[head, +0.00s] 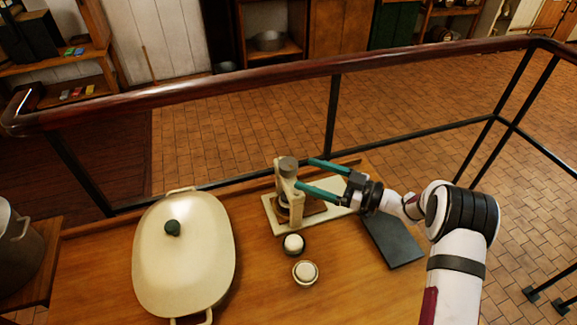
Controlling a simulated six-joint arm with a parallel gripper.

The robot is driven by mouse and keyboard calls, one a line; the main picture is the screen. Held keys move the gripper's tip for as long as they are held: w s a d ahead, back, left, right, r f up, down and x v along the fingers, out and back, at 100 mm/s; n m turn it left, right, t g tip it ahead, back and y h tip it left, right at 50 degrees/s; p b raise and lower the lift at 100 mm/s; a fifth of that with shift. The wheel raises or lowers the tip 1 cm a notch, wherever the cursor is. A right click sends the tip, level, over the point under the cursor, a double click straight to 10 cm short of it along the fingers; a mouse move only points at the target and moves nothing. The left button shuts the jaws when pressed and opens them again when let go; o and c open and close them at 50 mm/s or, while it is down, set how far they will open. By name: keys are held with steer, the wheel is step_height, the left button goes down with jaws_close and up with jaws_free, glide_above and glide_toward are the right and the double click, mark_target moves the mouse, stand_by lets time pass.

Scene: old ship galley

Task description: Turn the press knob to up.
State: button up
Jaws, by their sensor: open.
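A cream press (270,211) stands on the wooden counter near the middle of the head view. A grey round knob (288,166) sits on top of its upright post. Whether the knob points up cannot be told from here. My gripper (306,173) reaches in from the right at about the height of the knob. Its two teal fingers are spread and point left, with their tips just right of the knob. I cannot tell whether a fingertip touches the press. The fingers and wrist hide some of the press's right side.
A large cream lidded pan (185,260) stands to the left. Two small round cups with white contents, a near one (306,273) and a farther one (293,244), stand in front of the press. A dark flat slab (393,240) lies right. A railing (230,82) runs behind the counter.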

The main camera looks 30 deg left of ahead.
mark_target(288, 167)
steer(key=a, duration=0.6)
steer(key=shift+a, duration=0.3)
steer(key=c, duration=1.4)
steer(key=n+g, duration=0.2)
steer(key=shift+g, duration=0.4)
steer(key=shift+n+g+h, duration=0.8)
steer(key=shift+n+g, duration=0.5)
steer(key=shift+g, duration=0.8)
steer(key=o, duration=1.4)
